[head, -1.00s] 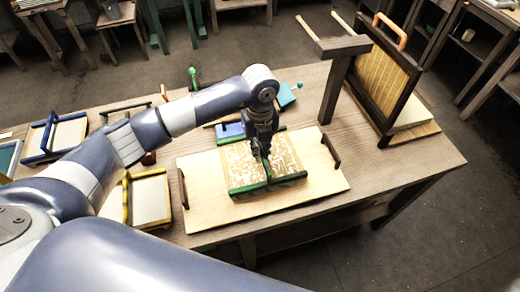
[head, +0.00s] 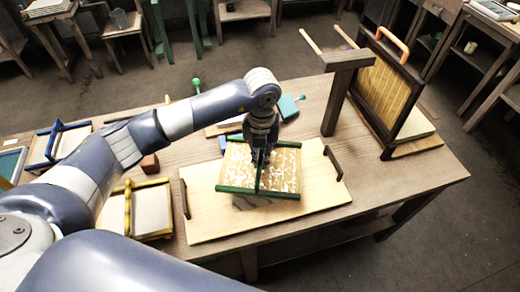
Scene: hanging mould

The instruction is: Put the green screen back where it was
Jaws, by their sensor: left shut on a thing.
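The green screen (head: 285,170) is a gold and white patterned panel with green bars along its far and near edges and a green bar across its middle. My left gripper (head: 262,162) is shut on that middle bar from above. The screen is slightly turned and sits over the pale wooden board (head: 318,195), which has a dark handle at each end. Its near edge looks raised above the board, with a greyish surface (head: 250,203) showing underneath. My left gripper hides part of the screen's middle and far edge. My right gripper is not in view.
An upright screen with an orange handle (head: 382,90) and a wooden stand (head: 338,95) are at the right. Small blue items (head: 289,106) lie behind. The table's front right is clear.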

